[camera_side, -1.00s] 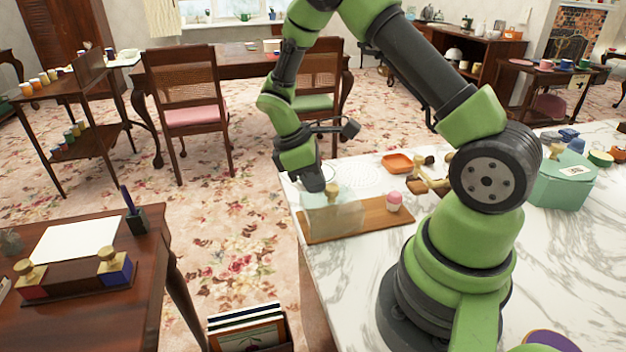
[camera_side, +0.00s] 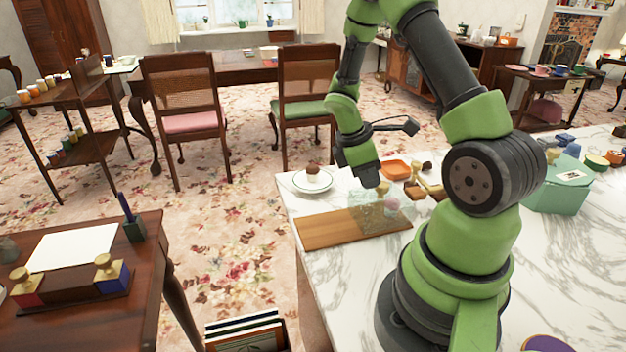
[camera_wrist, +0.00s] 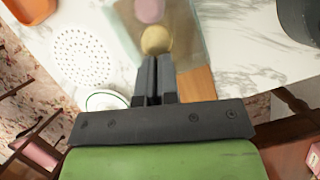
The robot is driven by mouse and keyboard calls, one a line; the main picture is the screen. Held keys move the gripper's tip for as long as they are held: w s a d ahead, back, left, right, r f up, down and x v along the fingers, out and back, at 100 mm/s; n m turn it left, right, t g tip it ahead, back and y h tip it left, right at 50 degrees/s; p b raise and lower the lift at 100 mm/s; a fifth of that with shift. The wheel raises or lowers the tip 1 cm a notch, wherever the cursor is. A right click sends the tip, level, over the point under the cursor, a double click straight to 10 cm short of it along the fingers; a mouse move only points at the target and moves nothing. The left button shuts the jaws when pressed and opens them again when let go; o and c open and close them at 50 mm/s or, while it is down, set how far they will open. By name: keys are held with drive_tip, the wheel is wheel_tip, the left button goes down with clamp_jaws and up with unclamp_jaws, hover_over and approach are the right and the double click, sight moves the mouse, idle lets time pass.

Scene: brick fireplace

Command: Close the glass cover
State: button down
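The clear glass cover (camera_side: 363,214) stands at the right end of the wooden board (camera_side: 330,231). A pink-topped cupcake (camera_side: 391,205) shows through the glass. A pale round knob (camera_side: 382,188) tops the cover. My gripper (camera_side: 373,184) is just left of this knob in the side view. In the wrist view, the knob (camera_wrist: 156,40) is right in front of my fingertips (camera_wrist: 156,62), which are close together, not around it. The glass (camera_wrist: 190,45) and a pink shape (camera_wrist: 149,10) lie beyond. Contact with the knob is hard to tell.
A plate with a brown-topped cake (camera_side: 313,175) stands behind the board's left part. An orange dish (camera_side: 396,169) and small wooden pieces (camera_side: 431,187) are behind the cover. A teal box (camera_side: 558,185) is far right. The board's left part is bare.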

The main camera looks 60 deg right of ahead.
drive_tip(key=w+a, duration=0.2)
drive_tip(key=w, duration=0.1)
drive_tip(key=shift+w+f, duration=0.1)
drive_tip(key=v, duration=1)
approach(361, 200)
wheel_tip(361, 200, down, 4)
drive_tip(key=w+a, duration=0.1)
drive_tip(key=w, duration=0.1)
drive_tip(key=shift+s+d+f, duration=0.1)
drive_tip(key=shift+s+d, duration=0.4)
drive_tip(key=shift+s, duration=0.4)
drive_tip(key=shift+s+d+f, duration=0.1)
drive_tip(key=shift+s+d, duration=0.45)
drive_tip(key=shift+s, duration=0.3)
drive_tip(key=shift+s+d, duration=1.25)
